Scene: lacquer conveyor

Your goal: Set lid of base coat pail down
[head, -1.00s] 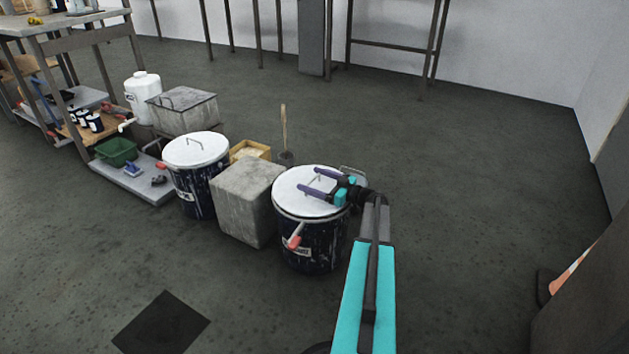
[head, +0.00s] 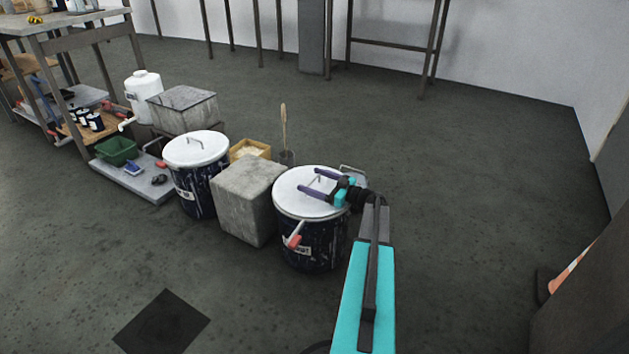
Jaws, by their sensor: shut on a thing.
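My gripper (head: 312,182) is over the white round lid (head: 290,204) of the right-hand dark pail (head: 318,248). Its purple fingers are shut on the lid's thin handle (head: 318,177). The lid looks level and lies over the pail's mouth; whether a thin gap is left under it I cannot tell. My gripper and wrist hide the lid's right part. The pail's label is too small to read.
A grey block (head: 246,200) stands close left of this pail, then a second lidded pail (head: 196,190). Behind are a yellow box (head: 250,149) and a pot with a stick (head: 284,130). A red-tipped handle (head: 295,240) juts from the pail's front.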

